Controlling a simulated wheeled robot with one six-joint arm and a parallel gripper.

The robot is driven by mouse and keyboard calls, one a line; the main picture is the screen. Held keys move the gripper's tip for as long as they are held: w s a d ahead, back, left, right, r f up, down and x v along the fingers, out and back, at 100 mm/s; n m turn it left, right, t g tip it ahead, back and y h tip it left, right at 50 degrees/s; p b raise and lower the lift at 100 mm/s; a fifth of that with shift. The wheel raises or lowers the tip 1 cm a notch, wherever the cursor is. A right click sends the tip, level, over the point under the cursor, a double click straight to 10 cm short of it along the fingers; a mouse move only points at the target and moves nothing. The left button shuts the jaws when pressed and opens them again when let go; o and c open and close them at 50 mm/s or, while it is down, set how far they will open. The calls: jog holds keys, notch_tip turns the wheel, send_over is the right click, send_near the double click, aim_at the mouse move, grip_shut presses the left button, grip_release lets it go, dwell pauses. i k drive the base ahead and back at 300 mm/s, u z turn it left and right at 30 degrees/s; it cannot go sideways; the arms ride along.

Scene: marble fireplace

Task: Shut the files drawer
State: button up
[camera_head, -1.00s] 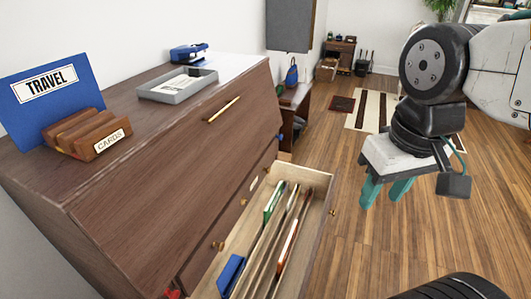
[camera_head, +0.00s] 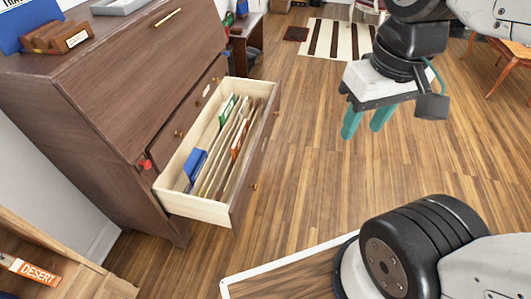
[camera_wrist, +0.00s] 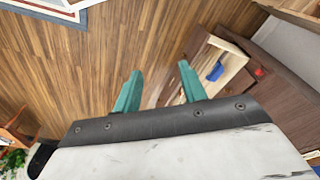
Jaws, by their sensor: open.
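The files drawer (camera_head: 168,199) is pulled well out of the dark wood dresser (camera_head: 105,75). It is pale inside and holds upright folders and files, some blue, green and red-brown. Its dark front (camera_head: 257,160) with small brass knobs faces right. My gripper (camera_head: 366,122) hangs in the air to the right of the drawer front, apart from it, with its two teal fingers spread and empty. In the wrist view the fingers (camera_wrist: 160,88) point toward the floor, and the open drawer (camera_wrist: 232,62) shows beyond the right finger.
A grey tray (camera_head: 118,6) and a brown card holder (camera_head: 58,38) stand on the dresser top. A shelf labelled DESERT (camera_head: 60,283) is at lower left. A striped rug (camera_head: 335,40) lies at the back. Bare wood floor lies right of the drawer.

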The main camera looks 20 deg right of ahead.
aim_at(221, 194)
jog(key=z, duration=0.3)
jog(key=i, duration=0.9)
jog(key=z, duration=0.05)
